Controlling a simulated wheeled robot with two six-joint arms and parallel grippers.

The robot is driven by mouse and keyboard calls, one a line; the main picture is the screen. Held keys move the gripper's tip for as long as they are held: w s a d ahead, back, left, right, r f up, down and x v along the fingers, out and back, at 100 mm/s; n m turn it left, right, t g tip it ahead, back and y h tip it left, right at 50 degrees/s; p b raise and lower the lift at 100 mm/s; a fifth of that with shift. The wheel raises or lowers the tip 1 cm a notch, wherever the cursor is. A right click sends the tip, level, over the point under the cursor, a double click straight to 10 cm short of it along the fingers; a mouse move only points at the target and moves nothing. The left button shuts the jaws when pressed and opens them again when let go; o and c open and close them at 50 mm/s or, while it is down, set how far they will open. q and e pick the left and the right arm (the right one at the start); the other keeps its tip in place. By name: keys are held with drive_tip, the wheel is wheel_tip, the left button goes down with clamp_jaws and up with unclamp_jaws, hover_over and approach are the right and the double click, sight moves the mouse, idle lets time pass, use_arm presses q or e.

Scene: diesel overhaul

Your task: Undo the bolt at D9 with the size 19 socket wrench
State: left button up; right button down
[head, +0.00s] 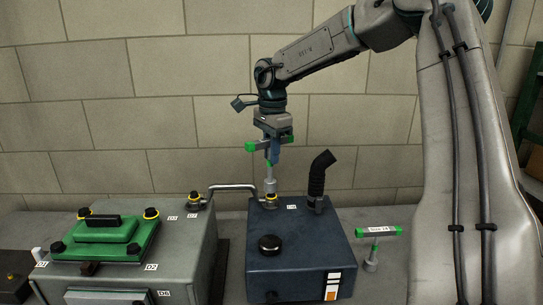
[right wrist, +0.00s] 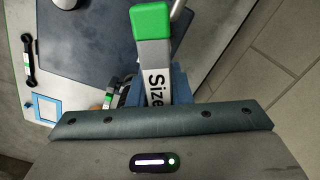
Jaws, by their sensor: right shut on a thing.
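My right gripper (head: 273,146) is shut on the handle of a T-shaped socket wrench (head: 270,184) with green ends. The wrench hangs upright, socket down. In the right wrist view its handle (right wrist: 153,60) reads "Size"; the number is hidden. The socket is right above a bolt with a yellow ring (head: 271,203) on the back left of the dark blue box (head: 300,249). I cannot tell if the socket touches the bolt. The small label (head: 291,207) beside it is too small to read surely. My left gripper is not in view.
A bent black hose (head: 318,178) stands up just right of the bolt. A metal pipe (head: 232,187) runs left to the grey housing (head: 190,240) with the green cover (head: 105,237). A second green-ended T-wrench (head: 371,257) stands right of the blue box.

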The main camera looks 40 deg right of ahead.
drive_tip(key=m+b, duration=0.1)
drive_tip(key=m, duration=0.2)
drive_tip(key=shift+m+b, duration=0.3)
drive_tip(key=shift+m, duration=0.1)
drive_tip(key=m, duration=0.6)
drive_tip(key=shift+s+a+m, duration=0.1)
drive_tip(key=shift+m, duration=0.3)
drive_tip(key=m, duration=0.3)
drive_tip(key=shift+m, duration=0.4)
drive_tip(key=m, duration=0.3)
drive_tip(key=shift+s+a+m+p, duration=0.1)
drive_tip(key=shift+m+p, duration=0.2)
drive_tip(key=shift+m, duration=0.1)
drive_tip(key=m, duration=0.5)
drive_tip(key=shift+s, duration=0.1)
drive_tip(key=shift+r+p, duration=0.15)
drive_tip(key=shift+p, duration=0.35)
